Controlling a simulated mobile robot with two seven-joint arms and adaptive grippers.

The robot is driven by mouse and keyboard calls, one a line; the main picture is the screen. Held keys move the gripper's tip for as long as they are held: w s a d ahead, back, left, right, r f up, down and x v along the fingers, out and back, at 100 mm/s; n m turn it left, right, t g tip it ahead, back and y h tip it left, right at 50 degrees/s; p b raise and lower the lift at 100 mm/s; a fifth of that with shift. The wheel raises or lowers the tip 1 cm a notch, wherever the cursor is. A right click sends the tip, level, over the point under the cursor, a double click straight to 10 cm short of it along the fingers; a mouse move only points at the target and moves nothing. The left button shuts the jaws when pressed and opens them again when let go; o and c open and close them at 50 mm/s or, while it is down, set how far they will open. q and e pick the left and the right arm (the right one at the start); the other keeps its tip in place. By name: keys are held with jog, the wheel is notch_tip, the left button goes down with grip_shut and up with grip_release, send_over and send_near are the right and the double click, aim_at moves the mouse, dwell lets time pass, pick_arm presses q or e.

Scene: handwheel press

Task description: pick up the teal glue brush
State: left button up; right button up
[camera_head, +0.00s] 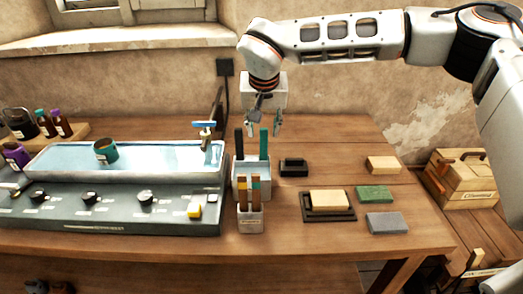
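The teal glue brush (263,144) stands upright in a pale holder (251,183), its teal handle sticking up at the right side. A dark handle (239,142) stands beside it on the left in the same holder. The lower end of the brush is hidden inside the holder. My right gripper (264,123) points down just above the teal handle, with its two fingers apart and nothing seen between them. I cannot tell whether a finger touches the handle. My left gripper is not in view.
A smaller cup with wooden-handled tools (249,217) stands in front of the holder. A long basin (190,163) with a tap (204,131) lies to the left. Several blocks, including a green one (374,194), lie to the right. A wooden box (462,180) stands far right.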

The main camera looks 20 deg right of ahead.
aim_at(264, 135)
jog(key=x, duration=0.6)
jog(key=shift+w+d+f, duration=0.15)
jog(key=shift+w+d, duration=0.05)
jog(key=shift+w, duration=0.05)
grip_shut()
